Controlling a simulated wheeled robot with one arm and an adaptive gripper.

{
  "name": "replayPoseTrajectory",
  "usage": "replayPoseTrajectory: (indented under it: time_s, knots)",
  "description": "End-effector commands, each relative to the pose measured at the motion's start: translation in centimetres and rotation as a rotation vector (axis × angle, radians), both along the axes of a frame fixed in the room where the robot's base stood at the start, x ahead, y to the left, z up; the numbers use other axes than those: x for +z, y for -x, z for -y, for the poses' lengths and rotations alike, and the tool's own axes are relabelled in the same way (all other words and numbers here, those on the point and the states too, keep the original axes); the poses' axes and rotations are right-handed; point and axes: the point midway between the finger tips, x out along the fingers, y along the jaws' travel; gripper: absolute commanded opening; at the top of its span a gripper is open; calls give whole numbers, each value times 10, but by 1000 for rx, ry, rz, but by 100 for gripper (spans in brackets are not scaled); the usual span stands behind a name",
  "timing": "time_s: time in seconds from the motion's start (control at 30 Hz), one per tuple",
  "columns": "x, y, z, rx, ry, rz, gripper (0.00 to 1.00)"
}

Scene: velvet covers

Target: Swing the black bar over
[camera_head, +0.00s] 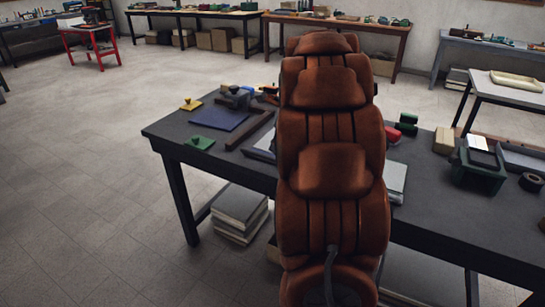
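A dark narrow bar (250,131) lies slantwise on the left part of the dark worktable (430,205). I cannot tell for sure whether it is the black bar of the task, or whether it is hinged to anything. My brown padded arm stands upright in the middle of the view and covers the centre of the table. My gripper does not show, so I cannot see where it is relative to the bar or whether it holds anything.
Left of the bar lie a blue sheet (220,118), a yellow piece (190,104) and a green piece (199,142). At the right stand a dark green box (479,178), a tan block (444,141) and a black roll (531,182). Floor at left is clear.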

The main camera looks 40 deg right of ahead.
Motion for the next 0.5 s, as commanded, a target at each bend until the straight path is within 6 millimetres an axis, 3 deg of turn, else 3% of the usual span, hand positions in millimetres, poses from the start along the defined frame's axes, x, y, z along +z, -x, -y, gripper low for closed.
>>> replayPoseTrajectory:
  time_s: [0.5]
  knots:
    - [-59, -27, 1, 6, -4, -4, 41]
